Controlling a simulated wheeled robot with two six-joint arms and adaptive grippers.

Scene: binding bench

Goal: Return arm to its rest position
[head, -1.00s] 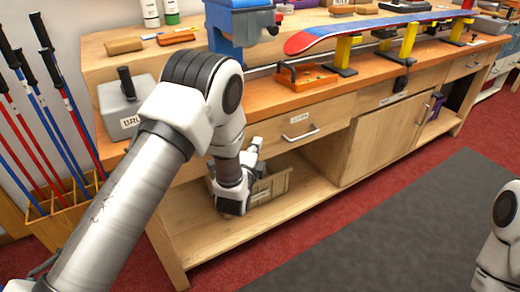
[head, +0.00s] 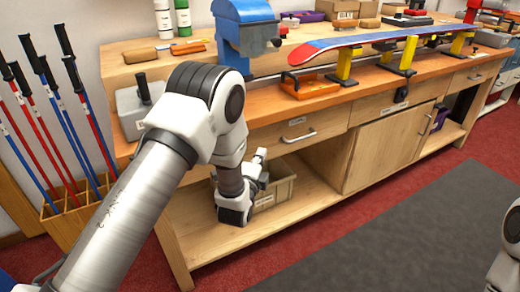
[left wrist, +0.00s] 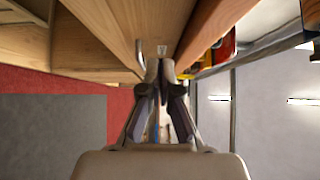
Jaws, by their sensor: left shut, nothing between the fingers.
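My left arm comes in from the left and bends down in front of the workbench (head: 365,112). My left gripper (head: 260,156) is small and partly hidden by its own wrist in the head view. It is in front of the open lower shelf (head: 305,192), near the beige bin (head: 276,190), which the wrist partly covers. In the left wrist view the gripper (left wrist: 160,70) is shut with nothing between its fingers, and the bench's wood front lies beyond the tips. Part of my right arm shows at the lower right of the head view; its gripper is out of view.
A blue machine (head: 245,32) stands at the bench's left part. Ski poles (head: 60,120) stand in a wooden rack at the left. The grey mat (head: 390,235) is clear.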

